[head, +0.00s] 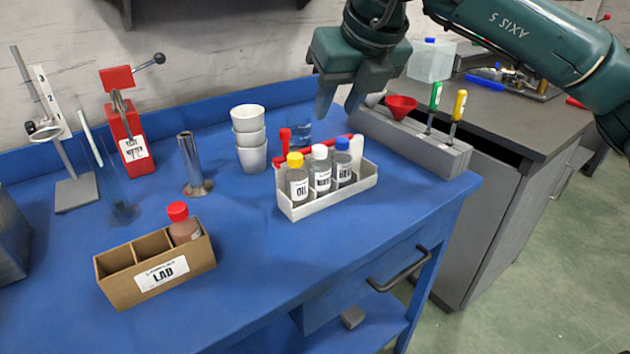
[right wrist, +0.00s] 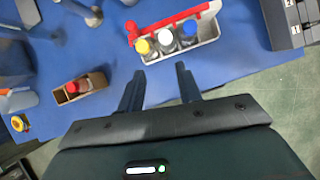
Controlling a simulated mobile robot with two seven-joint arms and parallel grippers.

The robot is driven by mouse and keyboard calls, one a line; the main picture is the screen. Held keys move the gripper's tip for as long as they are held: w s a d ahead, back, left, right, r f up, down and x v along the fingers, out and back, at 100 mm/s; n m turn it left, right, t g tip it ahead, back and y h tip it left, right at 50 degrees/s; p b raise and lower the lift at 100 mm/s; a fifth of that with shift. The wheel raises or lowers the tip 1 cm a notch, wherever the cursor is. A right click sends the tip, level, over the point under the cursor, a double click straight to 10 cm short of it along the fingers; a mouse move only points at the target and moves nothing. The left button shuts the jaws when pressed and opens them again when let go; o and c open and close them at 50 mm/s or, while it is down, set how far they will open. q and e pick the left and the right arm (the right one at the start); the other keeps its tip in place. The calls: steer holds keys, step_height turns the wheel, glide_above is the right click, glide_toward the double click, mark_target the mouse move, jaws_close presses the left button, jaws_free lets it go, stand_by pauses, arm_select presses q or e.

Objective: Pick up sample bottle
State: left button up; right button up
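A red-capped bottle (head: 184,224) with reddish-brown contents stands in the right compartment of a brown box (head: 160,272) labelled LAB; the other two compartments look empty. It also shows in the right wrist view (right wrist: 76,87). Bottles with yellow, white (head: 320,170) and blue caps stand in a white caddy (head: 330,205) with a red handle. My right gripper (head: 338,108) is open and empty, above the back of the bench behind the caddy. In the right wrist view its fingers (right wrist: 160,72) are apart, with the caddy beyond them. My left gripper is not in view.
Stacked white cups (head: 249,140), a metal cylinder (head: 192,168), a red device (head: 124,130) and a stand (head: 75,192) occupy the back left. A grey rack (head: 410,140) with a red funnel (head: 400,106) and tools stands right. The blue bench (head: 270,265) is clear in front.

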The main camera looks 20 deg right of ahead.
mark_target(321, 148)
steer(key=x, duration=0.8)
steer(key=w+d+x, duration=0.1)
steer(key=x, duration=0.3)
steer(key=shift+w, duration=0.15)
steer(key=shift+c, duration=0.4)
jaws_close()
